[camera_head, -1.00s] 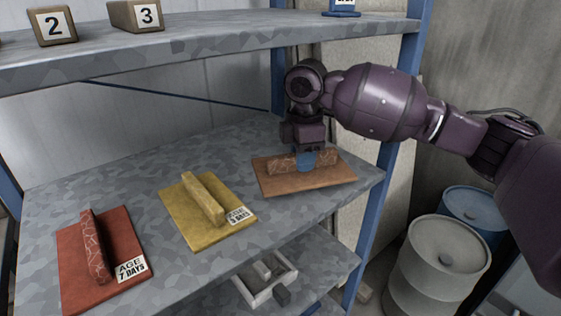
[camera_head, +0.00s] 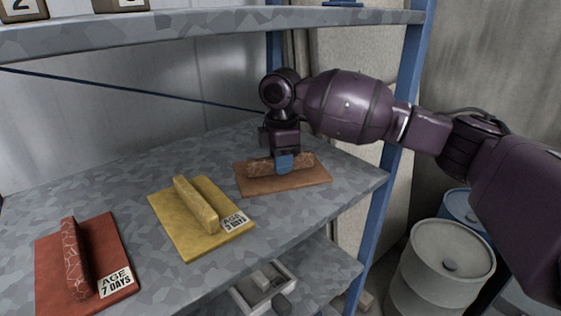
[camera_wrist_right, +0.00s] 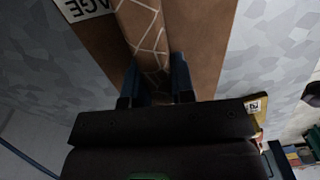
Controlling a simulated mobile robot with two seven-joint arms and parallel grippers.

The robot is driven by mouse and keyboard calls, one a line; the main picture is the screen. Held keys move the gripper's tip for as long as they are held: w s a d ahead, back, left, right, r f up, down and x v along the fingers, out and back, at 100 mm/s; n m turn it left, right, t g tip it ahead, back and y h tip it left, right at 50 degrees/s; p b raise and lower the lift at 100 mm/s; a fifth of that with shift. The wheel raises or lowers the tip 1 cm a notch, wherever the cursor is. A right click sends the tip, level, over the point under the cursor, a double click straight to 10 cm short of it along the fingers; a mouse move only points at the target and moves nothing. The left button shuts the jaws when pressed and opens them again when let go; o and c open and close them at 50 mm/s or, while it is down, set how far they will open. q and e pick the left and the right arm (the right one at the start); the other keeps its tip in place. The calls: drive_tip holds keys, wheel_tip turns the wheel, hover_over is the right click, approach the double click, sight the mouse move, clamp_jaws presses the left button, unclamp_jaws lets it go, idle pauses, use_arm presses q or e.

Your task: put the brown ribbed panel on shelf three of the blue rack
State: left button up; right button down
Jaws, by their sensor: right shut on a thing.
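The brown ribbed panel (camera_head: 300,183) is a flat brown slab with a raised, crack-patterned rib. It is at the right end of the middle shelf (camera_head: 335,205) of the blue rack (camera_head: 400,100). My right gripper (camera_head: 284,163) comes down from above and is shut on the rib. In the wrist view the panel (camera_wrist_right: 205,50) lies under the fingers (camera_wrist_right: 158,82), with the rib between them and part of an "AGE" label at the top left. I cannot tell whether the slab touches the shelf. My left gripper is not in view.
A yellow panel (camera_head: 165,212) labelled "3 days" and a red panel (camera_head: 110,250) labelled "7 days" lie to the left on the same shelf. Numbered blocks (camera_head: 22,8) stand on the shelf above. A grey tray (camera_head: 285,285) is below. Drums (camera_head: 440,270) stand at the right.

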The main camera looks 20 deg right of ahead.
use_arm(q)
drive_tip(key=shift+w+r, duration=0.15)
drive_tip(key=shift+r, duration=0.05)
use_arm(e)
drive_tip(key=shift+r, duration=0.15)
drive_tip(key=c, duration=1)
unclamp_jaws()
drive_tip(key=shift+s, duration=0.1)
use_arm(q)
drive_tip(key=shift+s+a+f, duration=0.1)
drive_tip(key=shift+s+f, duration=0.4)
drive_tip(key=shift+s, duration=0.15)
use_arm(e)
drive_tip(key=shift+o, duration=0.2)
wheel_tip(320, 180, up, 7)
drive_tip(key=shift+r+p, duration=0.2)
drive_tip(key=shift+p, duration=0.6)
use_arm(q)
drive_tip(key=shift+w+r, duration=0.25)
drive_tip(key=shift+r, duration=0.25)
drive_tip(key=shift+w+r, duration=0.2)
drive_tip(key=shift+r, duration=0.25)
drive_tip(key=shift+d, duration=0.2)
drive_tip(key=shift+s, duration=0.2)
